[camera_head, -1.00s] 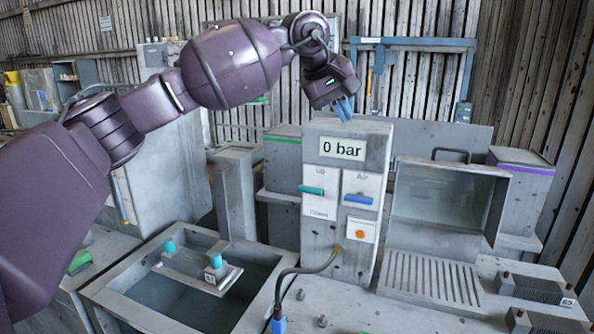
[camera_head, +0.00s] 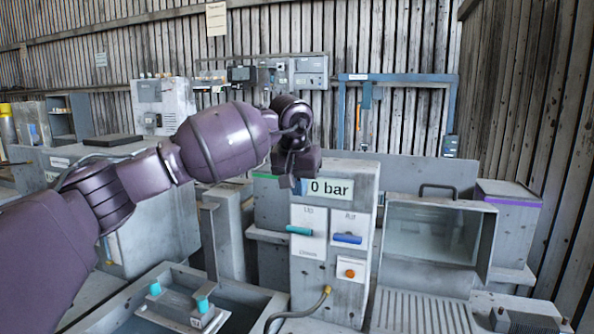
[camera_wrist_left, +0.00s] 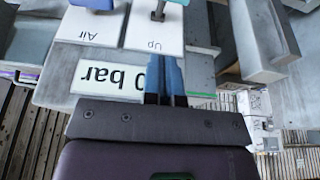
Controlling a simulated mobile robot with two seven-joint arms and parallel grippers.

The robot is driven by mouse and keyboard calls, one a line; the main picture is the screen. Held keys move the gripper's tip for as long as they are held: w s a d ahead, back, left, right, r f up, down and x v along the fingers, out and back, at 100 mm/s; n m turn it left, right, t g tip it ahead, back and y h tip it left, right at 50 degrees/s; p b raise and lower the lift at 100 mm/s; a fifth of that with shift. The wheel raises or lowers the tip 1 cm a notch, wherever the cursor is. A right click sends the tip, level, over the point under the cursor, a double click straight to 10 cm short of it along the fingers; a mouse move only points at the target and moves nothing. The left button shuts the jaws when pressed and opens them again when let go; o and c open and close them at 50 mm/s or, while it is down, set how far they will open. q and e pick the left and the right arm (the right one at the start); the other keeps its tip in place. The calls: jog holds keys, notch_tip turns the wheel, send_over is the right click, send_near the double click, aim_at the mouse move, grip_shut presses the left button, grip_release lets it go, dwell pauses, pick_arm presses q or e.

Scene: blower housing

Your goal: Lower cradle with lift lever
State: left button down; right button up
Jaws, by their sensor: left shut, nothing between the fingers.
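The lift lever (camera_head: 300,230) is a teal handle on the white Up/Down plate of the grey console, pointing roughly level. In the left wrist view, upside down, its teal end (camera_wrist_left: 178,2) is cut off at the top edge. My left gripper (camera_head: 302,187), with blue fingers, is shut and empty at the left edge of the "0 bar" display, above the lever and apart from it. Its fingers (camera_wrist_left: 165,72) lie together in the left wrist view. The cradle (camera_head: 185,309) appears to be the grey frame with teal knobs at the tank. My right gripper is not in view.
A blue Air lever (camera_head: 347,239) sits right of the lift lever, above an orange button (camera_head: 350,273). The tank rim (camera_head: 240,283) is at lower left, with a hose beside it. A glass-fronted box (camera_head: 432,232) stands right of the console.

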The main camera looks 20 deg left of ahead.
pick_arm(q)
send_over(303, 232)
jog(key=w+a, duration=0.1)
jog(key=w, duration=0.1)
jog(key=f, duration=0.5)
jog(key=shift+a+p, duration=0.2)
jog(key=shift+p, duration=0.15)
jog(key=shift+s+f, duration=0.4)
jog(key=shift+f, duration=0.45)
jog(key=shift+s+f, duration=0.1)
jog(key=shift+f, duration=0.05)
